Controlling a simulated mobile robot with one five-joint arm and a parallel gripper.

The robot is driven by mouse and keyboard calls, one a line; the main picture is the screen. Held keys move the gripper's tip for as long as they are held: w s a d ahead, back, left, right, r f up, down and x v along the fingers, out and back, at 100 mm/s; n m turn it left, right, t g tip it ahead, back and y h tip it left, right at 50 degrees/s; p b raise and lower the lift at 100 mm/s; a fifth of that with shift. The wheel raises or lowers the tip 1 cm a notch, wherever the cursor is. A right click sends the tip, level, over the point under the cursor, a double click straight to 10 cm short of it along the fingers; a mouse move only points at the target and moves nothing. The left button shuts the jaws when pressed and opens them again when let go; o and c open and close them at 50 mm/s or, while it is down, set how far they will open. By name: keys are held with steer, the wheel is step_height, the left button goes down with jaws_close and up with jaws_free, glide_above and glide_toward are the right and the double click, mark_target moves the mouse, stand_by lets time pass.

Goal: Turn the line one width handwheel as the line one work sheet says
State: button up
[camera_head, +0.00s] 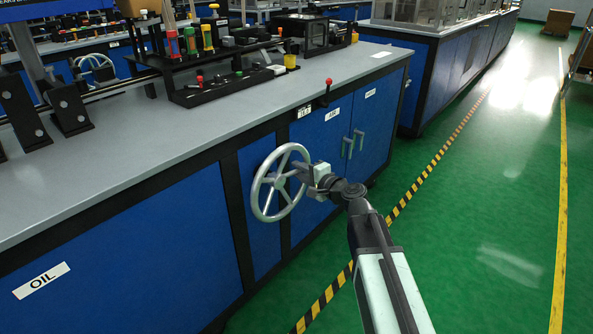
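A grey spoked handwheel (279,182) stands upright on the blue front of the near bench, below the worktop edge. My gripper (300,174) is at the right side of this wheel, close to or touching its rim. The fingers are small and dark and partly merge with the rim, so I cannot tell whether they are shut on it. No work sheet can be made out in this view.
The bench worktop (150,142) carries machine parts and a panel of coloured knobs. A red-knobbed lever (328,90) is at its edge, above cabinet door handles (352,144). Another wheel (97,68) is at the back left. Green floor (480,230) is clear at right.

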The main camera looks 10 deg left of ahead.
steer(key=p+v, duration=0.1)
steer(key=v, duration=0.6)
steer(key=shift+d, duration=0.2)
steer(key=shift+d+r, duration=0.1)
steer(key=s+d+f+n+g+h, duration=0.3)
steer(key=s+d+f, duration=0.1)
steer(key=d+f, duration=0.25)
steer(key=s+d+f+n+g+h, duration=0.35)
steer(key=d+f, duration=0.25)
steer(key=f, duration=0.2)
steer(key=s+d+f+n+g+h+p, duration=0.1)
steer(key=s+d+f+g+h, duration=0.15)
steer(key=s+d, duration=0.3)
steer(key=s+d+f+n+g+h+p, duration=0.1)
steer(key=s+d+g+h, duration=0.15)
steer(key=s+d, duration=0.3)
step_height(320, 180, up, 37)
steer(key=p, duration=3.6)
steer(key=shift+w+a+p, duration=0.2)
steer(key=shift+p, duration=0.2)
